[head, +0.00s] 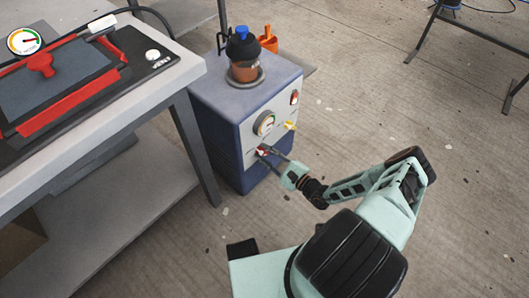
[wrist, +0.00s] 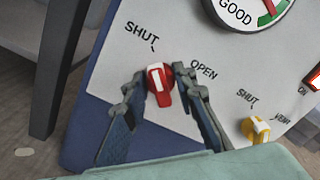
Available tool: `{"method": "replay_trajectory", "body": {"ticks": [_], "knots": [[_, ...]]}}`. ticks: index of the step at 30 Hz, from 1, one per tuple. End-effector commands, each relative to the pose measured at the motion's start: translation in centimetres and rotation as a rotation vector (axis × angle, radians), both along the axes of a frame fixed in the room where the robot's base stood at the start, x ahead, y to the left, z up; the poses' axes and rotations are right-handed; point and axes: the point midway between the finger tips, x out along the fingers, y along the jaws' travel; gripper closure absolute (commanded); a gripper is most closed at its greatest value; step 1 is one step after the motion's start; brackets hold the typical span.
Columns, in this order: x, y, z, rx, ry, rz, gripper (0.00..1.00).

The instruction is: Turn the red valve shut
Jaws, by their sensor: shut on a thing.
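The red valve (wrist: 161,86) is a small knob with a white stripe on the pale front panel of a blue cabinet. The labels SHUT, to its upper left, and OPEN, to its right, are printed beside it. The stripe runs up the knob, roughly toward the small tick under SHUT; I cannot tell whether it lines up exactly. My gripper (wrist: 159,81) has one dark finger on each side of the knob and is shut on it. In the head view the valve (head: 262,151) is small and partly covered by my gripper (head: 268,157).
A yellow valve (wrist: 256,129) with its own labels sits to the lower right. A dial gauge (head: 265,123) is above on the cabinet (head: 222,142). A dark-topped pot (head: 243,52) stands on top. A table (head: 184,69) with a red-framed mould (head: 60,80) is at left. Floor to the right is open.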

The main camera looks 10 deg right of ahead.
Motion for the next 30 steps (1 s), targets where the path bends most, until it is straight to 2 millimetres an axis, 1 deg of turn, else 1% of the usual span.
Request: {"method": "replay_trajectory", "body": {"ticks": [14,15,19,20,27,30], "knots": [[0.06,0.05,0.05,-0.013,-0.011,0.000,0.99],[0.06,0.05,0.05,-0.013,-0.011,0.000,0.74],[0.04,0.04,0.04,-0.013,-0.010,0.001,0.59],[0.04,0.04,0.04,-0.013,-0.010,0.001,0.57],[0.00,0.00,0.01,-0.012,-0.009,0.000,0.57],[-0.37,-0.34,0.01,-0.013,-0.010,-0.001,0.57]]}}
